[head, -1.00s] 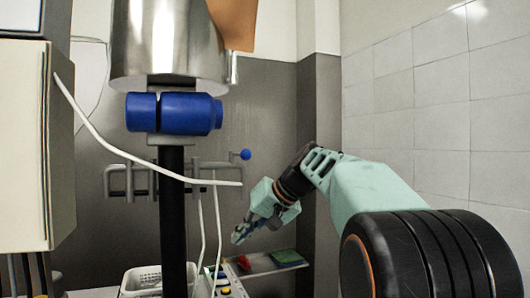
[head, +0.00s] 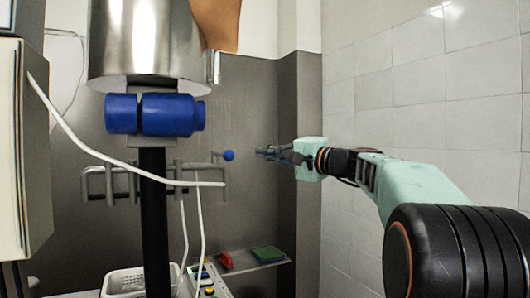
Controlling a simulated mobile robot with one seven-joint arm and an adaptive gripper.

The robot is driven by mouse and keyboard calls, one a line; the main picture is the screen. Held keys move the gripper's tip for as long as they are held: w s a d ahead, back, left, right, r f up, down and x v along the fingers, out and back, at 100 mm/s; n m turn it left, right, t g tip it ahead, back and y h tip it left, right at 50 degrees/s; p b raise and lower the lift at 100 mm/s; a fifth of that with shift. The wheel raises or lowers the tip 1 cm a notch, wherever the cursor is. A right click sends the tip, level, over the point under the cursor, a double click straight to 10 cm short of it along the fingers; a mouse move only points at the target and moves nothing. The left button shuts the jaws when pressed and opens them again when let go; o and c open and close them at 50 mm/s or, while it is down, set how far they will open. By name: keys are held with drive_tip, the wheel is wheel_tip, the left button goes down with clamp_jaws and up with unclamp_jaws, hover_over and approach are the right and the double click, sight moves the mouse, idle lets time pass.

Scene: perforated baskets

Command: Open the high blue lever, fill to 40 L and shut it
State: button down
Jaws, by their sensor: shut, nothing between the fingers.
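The high blue lever shows as a blue ball knob (head: 229,155) on a short grey stem, at the right end of the grey pipework (head: 150,180) on the dark wall. My gripper (head: 262,152) is shut and empty. In the picture it lies just to the right of the knob, its fingers pointing left at about the knob's height. A small gap shows between fingertips and knob; the depth between them is hard to tell. I see no readable litre display.
A large blue cylinder (head: 170,115) sits under a steel vessel (head: 150,40) on a black post. White hoses (head: 120,163) cross the pipework. Below are a white perforated basket (head: 128,281), a button panel (head: 207,284) and a shelf with a green item (head: 268,253). A tiled wall stands right.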

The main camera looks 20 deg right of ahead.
drive_tip(key=w+a+p, duration=0.1)
drive_tip(key=w+a, duration=0.1)
drive_tip(key=a, duration=0.4)
drive_tip(key=shift+w+a+f, duration=0.15)
drive_tip(key=shift+w, duration=0.25)
drive_tip(key=shift+p, duration=0.3)
